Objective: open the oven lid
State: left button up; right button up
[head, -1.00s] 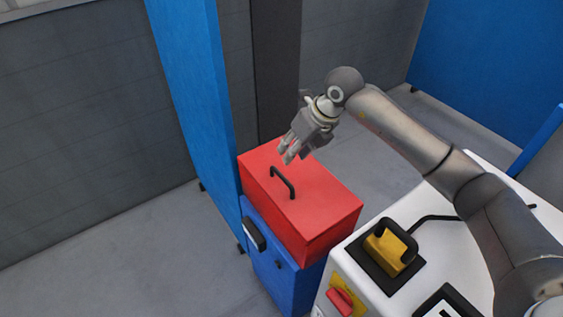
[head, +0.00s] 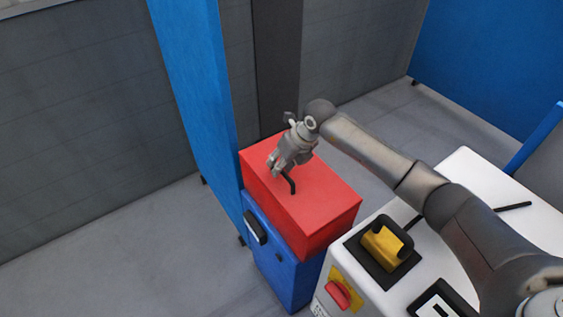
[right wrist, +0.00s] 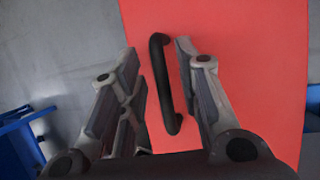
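The oven is a blue box (head: 285,277) with a red lid (head: 320,215) on top, and the lid sits closed on it. A black bar handle (head: 291,186) stands on the lid; its far part is hidden by my gripper in the head view. My right gripper (head: 274,172) is over the lid at the handle. In the right wrist view, the handle (right wrist: 163,85) lies between the two open fingers of the right gripper (right wrist: 160,95), nearer the right finger. Contact with the handle cannot be told. My left gripper is not in view.
A tall blue panel (head: 195,100) stands close behind the oven on the left. A white machine (head: 330,300) with a yellow block (head: 383,246) and a red knob (head: 338,294) stands close on the right. Grey floor (head: 110,240) at the left is clear.

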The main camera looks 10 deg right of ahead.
grip_shut()
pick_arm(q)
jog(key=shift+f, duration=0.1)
pick_arm(e)
jog(key=shift+w+r, duration=0.1)
jog(key=shift+r, duration=0.05)
